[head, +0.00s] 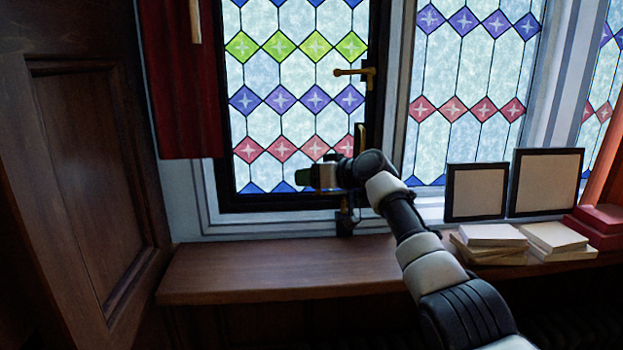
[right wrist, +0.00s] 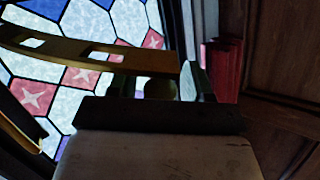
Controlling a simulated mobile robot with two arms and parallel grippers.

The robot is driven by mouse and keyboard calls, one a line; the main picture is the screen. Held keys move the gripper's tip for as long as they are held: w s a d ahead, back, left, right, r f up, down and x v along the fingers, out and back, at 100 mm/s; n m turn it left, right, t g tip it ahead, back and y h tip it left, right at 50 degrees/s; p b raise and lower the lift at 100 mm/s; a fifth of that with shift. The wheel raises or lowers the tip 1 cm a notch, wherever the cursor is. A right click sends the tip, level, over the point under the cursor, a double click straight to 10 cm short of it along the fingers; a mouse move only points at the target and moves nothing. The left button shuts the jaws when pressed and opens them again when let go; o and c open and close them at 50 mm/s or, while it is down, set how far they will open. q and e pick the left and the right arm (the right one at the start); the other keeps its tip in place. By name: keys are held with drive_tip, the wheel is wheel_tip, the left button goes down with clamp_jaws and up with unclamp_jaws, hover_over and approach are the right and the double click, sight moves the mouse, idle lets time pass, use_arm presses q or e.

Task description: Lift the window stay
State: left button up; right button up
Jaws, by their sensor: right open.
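The window stay (right wrist: 72,47) is a flat brass bar with slots, crossing the upper left of the right wrist view. Its end lies just in front of my right gripper (right wrist: 157,85), which is open. I cannot tell whether the bar touches a finger. In the head view my right gripper (head: 304,177) is at the lower part of the dark-framed window (head: 290,203), above the sill. My right forearm and wrist hide much of the area around the stay there. A small piece of brass (head: 361,137) shows upright above my wrist. My left gripper is not in view.
A brass window handle (head: 353,72) sits higher on the frame. The wooden sill (head: 270,268) is clear at left. A red curtain (head: 185,90) and a wooden panel (head: 85,180) are at left.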

drive_tip(key=shift+s+d, duration=0.1)
drive_tip(key=shift+d, duration=0.05)
drive_tip(key=shift+s+d+b, duration=0.35)
drive_tip(key=shift+d+b, duration=0.15)
drive_tip(key=shift+b, duration=0.15)
drive_tip(key=b+v, duration=0.4)
drive_tip(key=v, duration=0.5)
drive_tip(key=shift+r, duration=0.3)
drive_tip(key=shift+s+f, duration=0.1)
